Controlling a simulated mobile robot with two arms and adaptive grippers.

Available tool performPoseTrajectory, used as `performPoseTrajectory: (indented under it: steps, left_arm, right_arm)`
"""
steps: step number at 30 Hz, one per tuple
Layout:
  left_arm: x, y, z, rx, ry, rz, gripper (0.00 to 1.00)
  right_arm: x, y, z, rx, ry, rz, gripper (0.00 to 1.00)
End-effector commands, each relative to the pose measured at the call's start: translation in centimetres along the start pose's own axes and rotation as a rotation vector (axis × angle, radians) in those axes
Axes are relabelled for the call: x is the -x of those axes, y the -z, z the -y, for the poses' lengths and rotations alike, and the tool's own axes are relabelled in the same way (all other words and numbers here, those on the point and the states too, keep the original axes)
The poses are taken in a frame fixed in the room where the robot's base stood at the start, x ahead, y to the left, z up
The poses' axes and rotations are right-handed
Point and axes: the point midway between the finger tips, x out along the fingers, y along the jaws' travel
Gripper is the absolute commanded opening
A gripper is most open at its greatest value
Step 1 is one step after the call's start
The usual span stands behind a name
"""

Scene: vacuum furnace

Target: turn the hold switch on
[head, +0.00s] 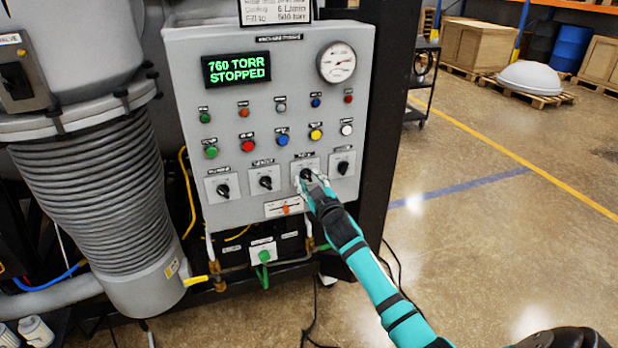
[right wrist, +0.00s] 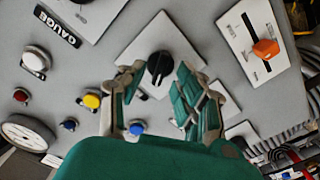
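A row of black rotary switches on square white plates runs along the bottom of the grey control panel (head: 236,222). My right gripper (head: 309,185) is at the third switch from the left (head: 306,173). In the right wrist view, its black knob (right wrist: 159,65) lies between the two spread fingertips of my right gripper (right wrist: 158,82). The gripper is open, with a finger on either side; I cannot tell whether they touch the knob. No readable label shows which switch is the hold switch. My left gripper is not in view.
Other switches (head: 265,181) flank this one; the one at the right has a "GAUGE" label (right wrist: 58,27). An orange slider (right wrist: 265,48) sits just below. Coloured buttons (head: 247,146), a dial gauge (head: 337,62) and a display (head: 236,68) reading "760 TORR STOPPED" are above.

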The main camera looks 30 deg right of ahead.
Motion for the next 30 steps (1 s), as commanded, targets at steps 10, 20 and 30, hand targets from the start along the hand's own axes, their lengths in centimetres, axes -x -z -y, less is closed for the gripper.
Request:
performPoseTrajectory:
  steps: [10, 20, 30]
  left_arm:
    - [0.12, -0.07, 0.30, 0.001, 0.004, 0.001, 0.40]
    - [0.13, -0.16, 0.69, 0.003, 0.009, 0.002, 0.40]
    - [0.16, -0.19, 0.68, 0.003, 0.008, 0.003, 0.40]
  right_arm:
    - [-1.01, 0.00, 0.03, 0.000, 0.000, 0.000, 0.34]
    - [-0.98, -0.01, 0.03, 0.000, 0.000, 0.000, 0.02]
    - [-0.97, -0.01, 0.03, -0.008, 0.000, 0.001, 0.00]
